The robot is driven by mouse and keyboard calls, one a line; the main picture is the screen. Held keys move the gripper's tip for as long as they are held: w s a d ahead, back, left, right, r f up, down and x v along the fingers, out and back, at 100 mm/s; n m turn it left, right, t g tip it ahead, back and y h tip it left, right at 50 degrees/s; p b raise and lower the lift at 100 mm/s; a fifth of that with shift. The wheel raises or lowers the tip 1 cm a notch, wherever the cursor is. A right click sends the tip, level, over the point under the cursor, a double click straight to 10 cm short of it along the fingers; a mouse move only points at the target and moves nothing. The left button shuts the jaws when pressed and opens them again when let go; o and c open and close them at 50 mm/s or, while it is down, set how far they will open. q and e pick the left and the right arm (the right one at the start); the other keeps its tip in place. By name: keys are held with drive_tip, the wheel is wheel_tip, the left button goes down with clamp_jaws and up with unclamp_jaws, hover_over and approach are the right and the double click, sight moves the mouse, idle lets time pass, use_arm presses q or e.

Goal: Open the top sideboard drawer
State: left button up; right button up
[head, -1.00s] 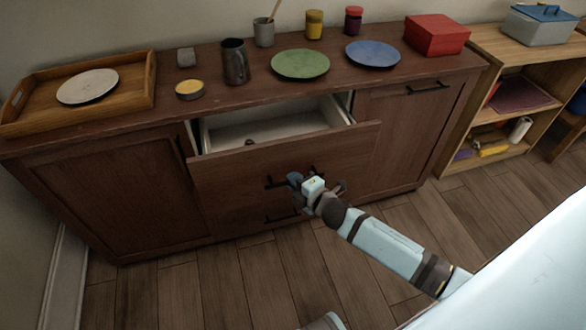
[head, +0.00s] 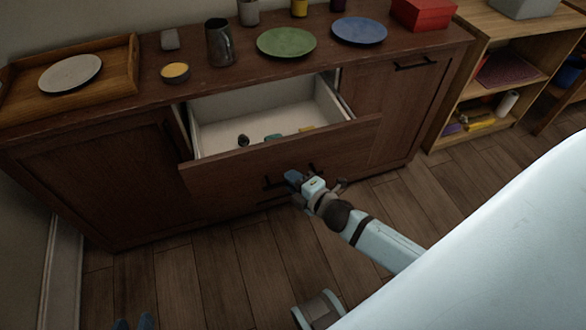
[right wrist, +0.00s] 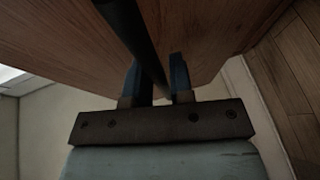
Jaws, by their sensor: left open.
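The top sideboard drawer (head: 215,178) stands pulled well out, with its pale inside showing. Small items lie in it, among them a dark one (head: 243,141), a teal one (head: 273,137) and a yellow one (head: 306,129). My right gripper (head: 292,179) is at the drawer front on its dark bar handle (head: 272,184). In the right wrist view the handle (right wrist: 146,45) runs between the two blue fingers of this gripper (right wrist: 155,80), which close around it. My left gripper (head: 134,323) shows only its fingertips at the bottom left edge, apart and empty, away from the sideboard.
The sideboard top (head: 130,110) bears a wooden tray (head: 128,80) with a plate, a dark mug (head: 219,45), a green plate (head: 286,42), a blue plate (head: 358,30) and a red box (head: 422,14). An open shelf (head: 455,100) stands right. Floor in front is clear.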

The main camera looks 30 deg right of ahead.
drive_tip(key=shift+o, duration=1.1)
use_arm(q)
drive_tip(key=shift+a+p, duration=0.2)
drive_tip(key=shift+p, duration=0.5)
use_arm(e)
drive_tip(key=v, duration=1.3)
drive_tip(key=shift+s+r, duration=0.2)
drive_tip(key=shift+s, duration=0.2)
use_arm(q)
drive_tip(key=shift+r, duration=0.15)
use_arm(e)
drive_tip(key=shift+d, duration=0.1)
use_arm(q)
drive_tip(key=shift+s+d, duration=0.1)
